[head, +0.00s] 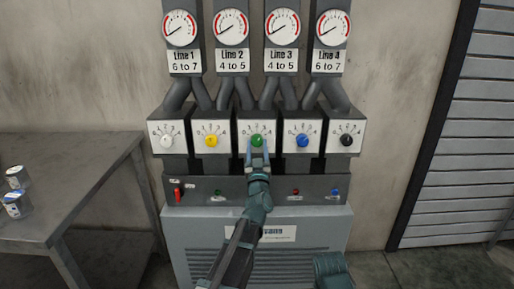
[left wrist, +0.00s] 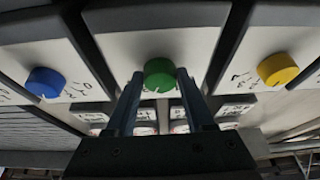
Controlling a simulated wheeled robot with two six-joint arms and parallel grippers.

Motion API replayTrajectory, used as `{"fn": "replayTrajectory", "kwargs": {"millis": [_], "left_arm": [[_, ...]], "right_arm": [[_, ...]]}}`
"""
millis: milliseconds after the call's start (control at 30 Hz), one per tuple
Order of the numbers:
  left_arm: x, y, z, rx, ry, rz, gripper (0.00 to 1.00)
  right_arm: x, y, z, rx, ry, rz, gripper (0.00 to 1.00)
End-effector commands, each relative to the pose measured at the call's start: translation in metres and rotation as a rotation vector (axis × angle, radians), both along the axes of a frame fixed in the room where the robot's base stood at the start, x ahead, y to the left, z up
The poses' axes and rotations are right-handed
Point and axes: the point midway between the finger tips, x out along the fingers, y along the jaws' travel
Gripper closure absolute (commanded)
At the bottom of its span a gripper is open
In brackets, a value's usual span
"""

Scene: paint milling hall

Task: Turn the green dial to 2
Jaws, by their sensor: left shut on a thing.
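The green dial (head: 257,140) is on the middle white panel of a row of dials on the machine. My left gripper (head: 258,153) reaches up to it from below. In the left wrist view, the green dial (left wrist: 160,74) sits between the two fingertips, and the gripper is shut on it. A pale pointer mark shows on the dial's face, but the number it points at is too small to read. The scale around it is partly hidden by the fingers. My right gripper does not show.
A yellow dial (head: 211,141) and a white dial (head: 167,141) are to the left, a blue dial (head: 302,140) and a black dial (head: 346,140) to the right. A red switch (head: 177,194) is below. A metal table (head: 75,165) holding cans stands at left.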

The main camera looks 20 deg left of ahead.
Motion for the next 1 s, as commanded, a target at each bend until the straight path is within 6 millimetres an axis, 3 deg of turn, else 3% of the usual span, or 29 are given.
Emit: {"fn": "replayTrajectory", "kwargs": {"millis": [600,1000], "left_arm": [[0.002,-0.005,0.002,-0.366,-0.105,0.0,1.0],[0.002,-0.005,0.002,-0.463,-0.134,0.001,1.0]], "right_arm": [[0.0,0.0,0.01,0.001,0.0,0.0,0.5],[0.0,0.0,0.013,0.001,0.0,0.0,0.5]]}}
